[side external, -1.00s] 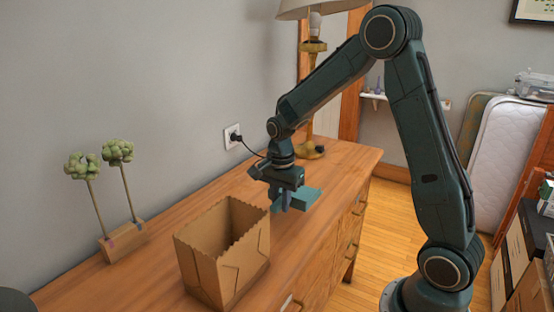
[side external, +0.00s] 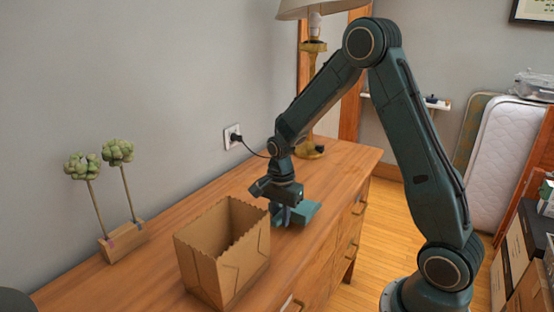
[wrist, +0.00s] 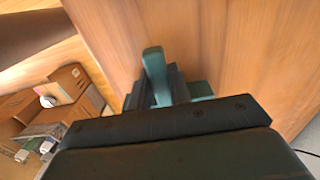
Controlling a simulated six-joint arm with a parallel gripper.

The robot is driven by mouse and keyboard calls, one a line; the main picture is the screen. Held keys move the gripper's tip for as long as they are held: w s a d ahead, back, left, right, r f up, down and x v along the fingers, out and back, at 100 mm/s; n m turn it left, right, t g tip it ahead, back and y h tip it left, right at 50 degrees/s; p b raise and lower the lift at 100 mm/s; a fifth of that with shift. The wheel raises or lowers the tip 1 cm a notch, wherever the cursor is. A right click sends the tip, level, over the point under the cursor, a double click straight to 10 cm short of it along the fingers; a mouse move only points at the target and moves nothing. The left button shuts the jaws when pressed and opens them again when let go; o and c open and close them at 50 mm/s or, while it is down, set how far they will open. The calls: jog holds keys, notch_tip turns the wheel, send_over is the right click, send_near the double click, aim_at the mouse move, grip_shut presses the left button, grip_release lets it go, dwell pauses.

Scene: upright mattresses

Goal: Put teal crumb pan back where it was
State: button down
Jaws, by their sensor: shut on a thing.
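The teal crumb pan (side external: 304,213) is at or just above the wooden dresser top (side external: 335,165), to the right of the cardboard box; I cannot tell if it touches the wood. My gripper (side external: 283,215) points down and is shut on the pan. In the wrist view, the teal pan (wrist: 155,72) shows between and beside the dark fingers (wrist: 158,92). Most of it is hidden there by my gripper body.
An open cardboard box (side external: 222,252) with a jagged rim stands close on the left of my gripper. A lamp (side external: 312,95) stands behind. A wooden block with green ball-topped stems (side external: 122,242) is at the left. The dresser's right end is clear.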

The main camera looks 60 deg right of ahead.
aim_at(280, 234)
jog(key=shift+f, duration=1.1)
jog(key=shift+f, duration=0.6)
jog(key=c, duration=1.2)
grip_release()
notch_tip(280, 234, up, 14)
